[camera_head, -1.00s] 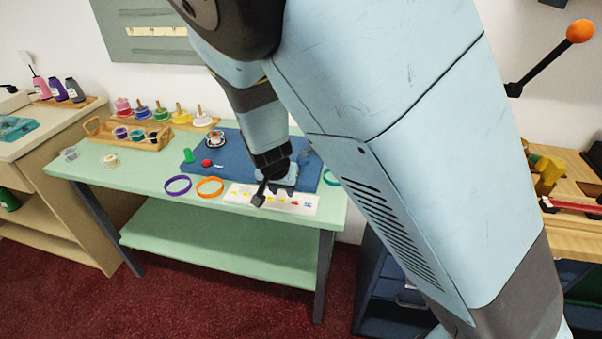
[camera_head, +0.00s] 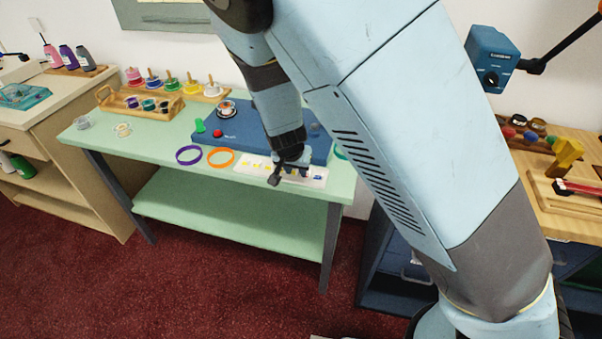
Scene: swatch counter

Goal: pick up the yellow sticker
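A white sheet (camera_head: 241,171) lies along the front of the table with a row of small coloured stickers on it. A small yellow sticker (camera_head: 251,164) shows near its left end; the marks are tiny and hard to separate. A blue one (camera_head: 318,177) shows near the right end. My gripper (camera_head: 275,180) is over the front edge of the sheet, pointing down, and covers part of the row. Its fingers are too small and dark to tell whether they are open or shut, or whether they touch the sheet.
A blue mat (camera_head: 240,128) lies behind the sheet with a red knob (camera_head: 217,133) and a green piece (camera_head: 200,126). Purple (camera_head: 189,155) and orange (camera_head: 221,157) rings lie to the left. A wooden tray (camera_head: 130,107) of small pots stands at the back left.

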